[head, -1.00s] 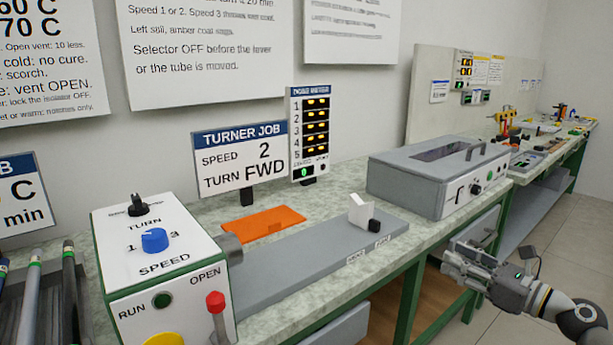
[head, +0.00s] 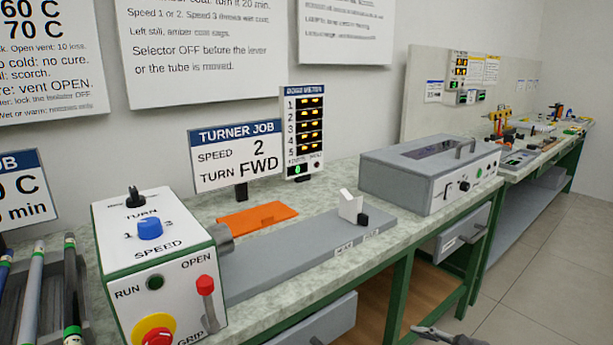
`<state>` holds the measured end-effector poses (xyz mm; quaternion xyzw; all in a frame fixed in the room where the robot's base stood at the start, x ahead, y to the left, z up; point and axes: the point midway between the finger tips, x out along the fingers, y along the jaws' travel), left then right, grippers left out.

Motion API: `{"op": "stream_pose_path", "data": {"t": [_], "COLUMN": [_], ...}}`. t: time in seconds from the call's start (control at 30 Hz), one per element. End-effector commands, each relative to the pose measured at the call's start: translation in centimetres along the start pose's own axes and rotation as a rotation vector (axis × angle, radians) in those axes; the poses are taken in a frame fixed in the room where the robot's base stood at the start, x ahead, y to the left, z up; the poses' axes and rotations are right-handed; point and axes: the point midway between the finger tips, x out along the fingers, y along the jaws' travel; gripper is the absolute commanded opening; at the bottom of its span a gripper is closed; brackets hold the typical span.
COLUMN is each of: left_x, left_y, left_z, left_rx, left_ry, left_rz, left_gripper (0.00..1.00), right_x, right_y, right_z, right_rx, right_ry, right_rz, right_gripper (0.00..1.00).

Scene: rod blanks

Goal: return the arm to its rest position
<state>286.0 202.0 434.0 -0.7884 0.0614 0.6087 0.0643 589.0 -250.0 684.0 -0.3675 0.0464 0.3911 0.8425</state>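Only the tip of my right arm's gripper (head: 447,336) shows, at the bottom edge of the head view, low in front of the bench. Most of it is cut off by the frame, so its fingers cannot be judged. Nothing can be seen held in the part that shows. It is apart from the bench and its drawers. My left gripper is not in view.
The turner box (head: 150,265) with its knobs, red lever and yellow-red button stands at front left. Rods (head: 32,295) lie in a rack at far left. An orange mat (head: 257,218) and a grey oven-like box (head: 430,175) sit on the bench. Floor (head: 540,290) at right is clear.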

Motion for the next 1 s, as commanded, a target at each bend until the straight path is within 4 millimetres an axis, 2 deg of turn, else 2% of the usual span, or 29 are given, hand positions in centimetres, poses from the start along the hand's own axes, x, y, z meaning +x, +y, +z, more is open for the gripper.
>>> {"op": "stream_pose_path", "data": {"t": [0.03,0.13,0.3,0.4,0.5,0.6,0.8,0.9,1.0], "left_x": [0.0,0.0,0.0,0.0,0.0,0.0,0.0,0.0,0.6], "left_y": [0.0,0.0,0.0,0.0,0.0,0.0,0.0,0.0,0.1], "left_z": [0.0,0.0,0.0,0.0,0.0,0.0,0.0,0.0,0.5], "left_rx": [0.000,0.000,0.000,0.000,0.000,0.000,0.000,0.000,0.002], "left_ry": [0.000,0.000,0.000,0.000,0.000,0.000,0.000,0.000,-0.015], "left_rz": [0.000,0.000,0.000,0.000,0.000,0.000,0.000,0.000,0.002], "left_gripper": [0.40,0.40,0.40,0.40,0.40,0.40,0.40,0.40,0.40], "right_x": [0.7,1.4,0.9,-0.3,-2.0,-3.8,-7.2,-8.9,-8.8], "right_y": [3.2,9.7,20.0,25.2,29.4,32.5,36.5,37.9,38.2], "right_z": [-0.8,-2.7,-5.4,-6.6,-7.4,-7.9,-8.4,-8.4,-9.1], "right_rx": [-0.094,-0.347,-0.800,-1.054,-1.277,-1.455,-1.709,-1.809,-1.810], "right_ry": [0.033,0.104,0.183,0.200,0.196,0.179,0.123,0.082,0.075], "right_rz": [0.049,0.162,0.395,0.546,0.696,0.832,1.066,1.176,1.189], "right_gripper": [0.36,0.36,0.36,0.36,0.36,0.36,0.36,0.36,0.36]}}
